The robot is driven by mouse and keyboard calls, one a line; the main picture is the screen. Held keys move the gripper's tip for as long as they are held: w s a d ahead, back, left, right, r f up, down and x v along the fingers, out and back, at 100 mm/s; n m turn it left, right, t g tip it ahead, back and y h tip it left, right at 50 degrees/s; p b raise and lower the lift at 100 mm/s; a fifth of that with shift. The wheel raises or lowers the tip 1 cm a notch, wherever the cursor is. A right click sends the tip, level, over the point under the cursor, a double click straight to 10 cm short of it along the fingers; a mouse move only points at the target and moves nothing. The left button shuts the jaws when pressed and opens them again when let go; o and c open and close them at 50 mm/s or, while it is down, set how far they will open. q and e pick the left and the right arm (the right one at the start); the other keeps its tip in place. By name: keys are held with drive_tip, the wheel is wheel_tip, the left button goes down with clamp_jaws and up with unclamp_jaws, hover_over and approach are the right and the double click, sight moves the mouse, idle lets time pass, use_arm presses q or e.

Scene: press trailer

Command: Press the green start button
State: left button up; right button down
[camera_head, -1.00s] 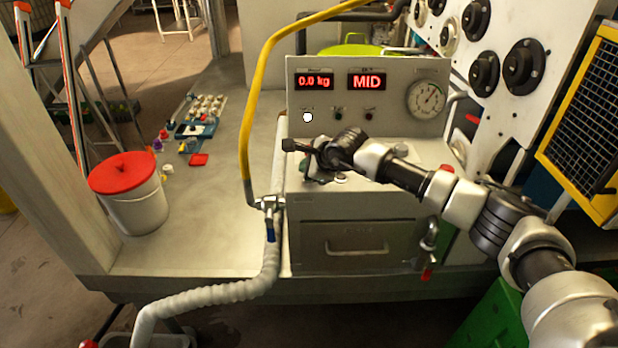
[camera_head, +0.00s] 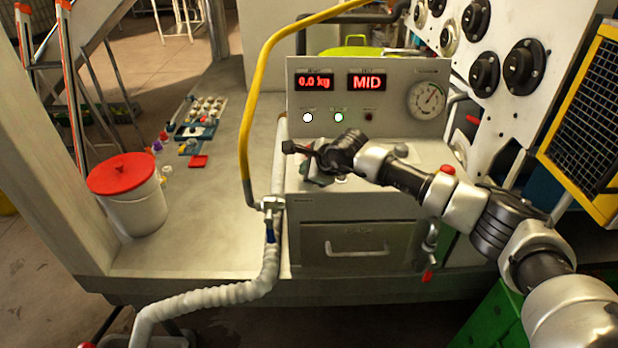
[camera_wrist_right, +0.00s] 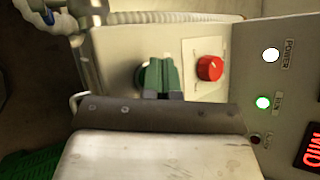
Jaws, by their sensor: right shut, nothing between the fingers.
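The machine's grey control box (camera_head: 350,200) stands on the bench in the middle of the head view. My right gripper (camera_head: 318,174) is over its top, at the left side, with its fingers shut and empty. In the right wrist view a green shape (camera_wrist_right: 160,74), apparently the start button, shows at my shut fingers (camera_wrist_right: 162,95). The fingers overlap it, and I cannot tell whether they touch it. In the head view my gripper largely hides that spot. The green RUN lamp (camera_head: 339,117) is lit, also in the wrist view (camera_wrist_right: 263,103). My left gripper is not in view.
A red knob (camera_wrist_right: 210,68) sits close to the green shape. The white POWER lamp (camera_head: 307,117) is lit. A yellow hose (camera_head: 246,140) rises left of the box. A red-lidded bucket (camera_head: 128,195) stands further left.

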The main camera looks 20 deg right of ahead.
drive_tip(key=shift+f, duration=0.1)
idle(0.3)
drive_tip(key=shift+r, duration=0.8)
drive_tip(key=shift+r+p, duration=1.1)
drive_tip(key=shift+r, duration=1.45)
drive_tip(key=shift+f, duration=0.1)
